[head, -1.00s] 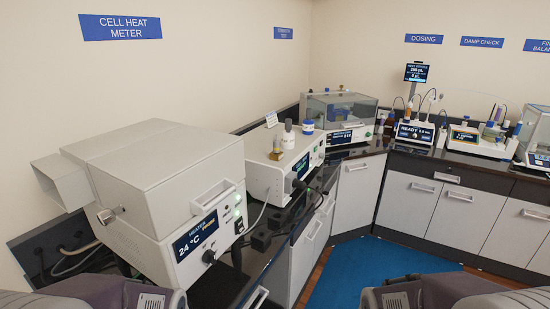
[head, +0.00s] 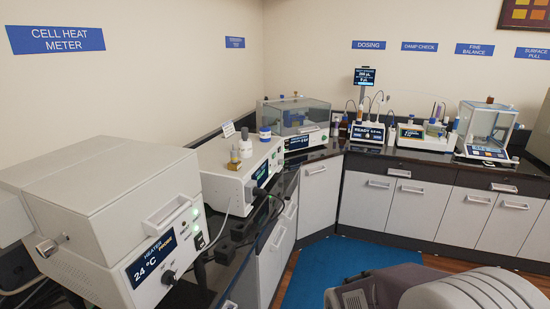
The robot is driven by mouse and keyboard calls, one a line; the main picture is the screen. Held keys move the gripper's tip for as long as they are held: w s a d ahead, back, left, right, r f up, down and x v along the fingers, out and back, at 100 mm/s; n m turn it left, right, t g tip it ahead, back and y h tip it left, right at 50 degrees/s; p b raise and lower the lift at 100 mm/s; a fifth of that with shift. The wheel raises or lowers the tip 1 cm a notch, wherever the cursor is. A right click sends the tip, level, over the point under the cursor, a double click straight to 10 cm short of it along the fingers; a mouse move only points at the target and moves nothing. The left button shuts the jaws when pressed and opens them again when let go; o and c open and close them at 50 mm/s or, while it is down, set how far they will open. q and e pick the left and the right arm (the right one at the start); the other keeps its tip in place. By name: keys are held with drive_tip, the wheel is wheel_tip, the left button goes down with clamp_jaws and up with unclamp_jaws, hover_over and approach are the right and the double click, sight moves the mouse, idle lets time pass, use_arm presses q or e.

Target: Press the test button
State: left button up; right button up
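No button labelled as the test button can be made out at this size. A white box with a clear lid (head: 297,118) and a small dark display (head: 297,142) stands in the corner, with tiny controls on its front. A white instrument (head: 225,170) with a green light stands on the left counter. The large heater (head: 105,210) at front left reads 24 °C and has a dark knob, a switch and a green light. Neither gripper is in view; only part of my own arm shows at the bottom right.
A dosing unit reading READY (head: 366,133), a damp check unit (head: 425,137) and a glass-sided balance (head: 487,130) stand on the back counter. A black plug block (head: 242,230) and cables lie on the left counter. A blue mat (head: 320,270) covers clear floor.

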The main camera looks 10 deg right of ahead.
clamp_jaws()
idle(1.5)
